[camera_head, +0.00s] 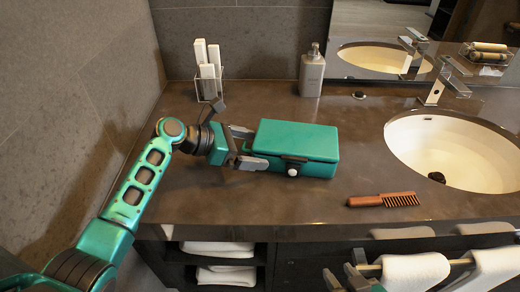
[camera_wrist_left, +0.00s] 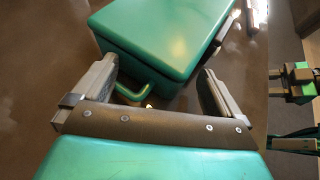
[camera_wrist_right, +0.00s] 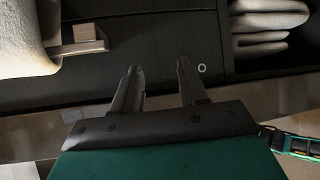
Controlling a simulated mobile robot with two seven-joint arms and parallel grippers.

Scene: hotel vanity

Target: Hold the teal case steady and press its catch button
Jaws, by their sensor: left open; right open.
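The teal case (camera_head: 298,140) lies closed on the dark counter. Its front long side bears a dark catch with a pale round button (camera_head: 292,172). My left gripper (camera_head: 250,148) is open at the case's left end, one finger toward the back and one toward the front. In the left wrist view, the case (camera_wrist_left: 165,35) shows a small teal handle (camera_wrist_left: 135,94) on its near end, between the open fingers (camera_wrist_left: 160,78). I cannot tell whether the fingers touch it. My right gripper (camera_wrist_right: 160,68) is open and empty, low in front of the counter, away from the case.
A brown comb (camera_head: 382,200) lies right of the case, near the counter's front edge. The basin (camera_head: 450,150) is at right. A soap dispenser (camera_head: 312,72) and a holder with white items (camera_head: 208,75) stand behind. Towels (camera_head: 415,270) hang on a front rail.

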